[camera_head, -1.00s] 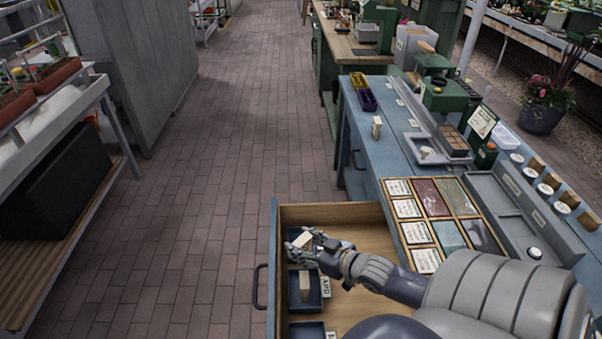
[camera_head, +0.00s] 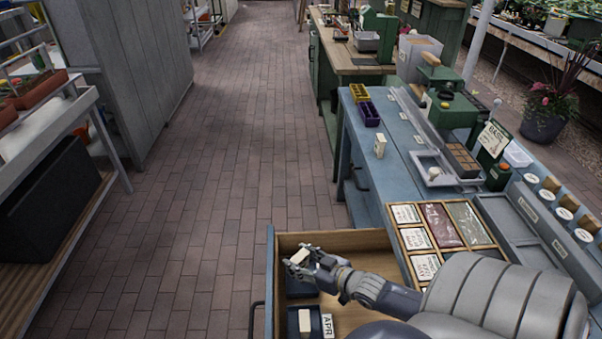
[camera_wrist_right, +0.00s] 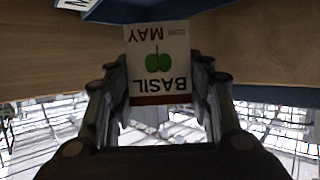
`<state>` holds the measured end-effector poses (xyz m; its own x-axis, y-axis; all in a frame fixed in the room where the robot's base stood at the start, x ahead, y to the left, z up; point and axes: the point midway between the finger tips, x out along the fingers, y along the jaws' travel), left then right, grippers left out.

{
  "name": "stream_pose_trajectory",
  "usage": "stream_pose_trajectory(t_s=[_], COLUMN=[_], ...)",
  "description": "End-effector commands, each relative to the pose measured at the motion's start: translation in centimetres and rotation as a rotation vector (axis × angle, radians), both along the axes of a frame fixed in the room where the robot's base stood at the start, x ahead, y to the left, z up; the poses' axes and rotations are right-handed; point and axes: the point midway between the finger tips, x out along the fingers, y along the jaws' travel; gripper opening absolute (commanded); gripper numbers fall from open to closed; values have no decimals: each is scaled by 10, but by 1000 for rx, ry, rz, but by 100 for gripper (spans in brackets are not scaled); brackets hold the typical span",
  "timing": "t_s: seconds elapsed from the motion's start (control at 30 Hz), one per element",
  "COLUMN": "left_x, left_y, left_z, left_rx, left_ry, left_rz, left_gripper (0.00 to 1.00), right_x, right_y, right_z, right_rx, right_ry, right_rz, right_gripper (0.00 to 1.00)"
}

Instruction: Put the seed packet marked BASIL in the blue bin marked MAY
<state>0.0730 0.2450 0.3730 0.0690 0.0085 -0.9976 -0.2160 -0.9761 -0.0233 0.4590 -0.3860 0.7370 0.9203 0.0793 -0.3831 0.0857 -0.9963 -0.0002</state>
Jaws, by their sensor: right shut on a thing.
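My right gripper (camera_head: 301,259) is shut on the BASIL packet (camera_head: 298,256), over the open drawer. In the right wrist view the white packet (camera_wrist_right: 158,65) appears upside down, with BASIL, MAY and a green plant picture readable. A dark blue bin (camera_head: 298,291) lies in the drawer just below the gripper in the picture, partly hidden by the hand. Its label is not readable in the head view. In the wrist view a blue surface (camera_wrist_right: 190,8) shows behind the packet, beside a cut-off white label starting with M. My left gripper is not in view.
A nearer blue bin (camera_head: 291,323) marked APR holds a pale packet (camera_head: 305,321). The wooden drawer (camera_head: 352,240) surrounds the bins. A compartment tray of packets (camera_head: 430,251) sits on the blue bench to the right. A pale block (camera_head: 380,145) stands farther back on the bench.

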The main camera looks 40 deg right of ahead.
Motion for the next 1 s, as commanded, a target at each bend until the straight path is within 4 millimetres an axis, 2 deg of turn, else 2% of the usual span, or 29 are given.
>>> stream_pose_trajectory(t_s=[0.17, 0.3, 0.5, 0.73, 0.77, 0.8, 1.0], left_x=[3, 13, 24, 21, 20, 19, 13], left_y=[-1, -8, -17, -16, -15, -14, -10], left_z=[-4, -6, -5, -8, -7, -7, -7], left_rx=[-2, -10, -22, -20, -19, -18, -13], left_ry=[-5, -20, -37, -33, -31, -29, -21], left_rz=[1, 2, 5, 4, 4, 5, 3], left_gripper=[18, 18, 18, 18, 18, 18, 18], right_x=[0, 0, 0, 0, 0, 0, 0], right_y=[0, 0, 0, 0, 0, 0, 0], right_z=[-23, -38, -41, -45, -44, -44, -44], right_rx=[0, -1, -1, -1, -1, -1, -1], right_ry=[1, 0, -1, -1, -1, -1, 0], right_rz=[-1, 0, 0, 0, 0, 0, 0], right_gripper=[31, 31, 31, 31, 52, 55, 55])
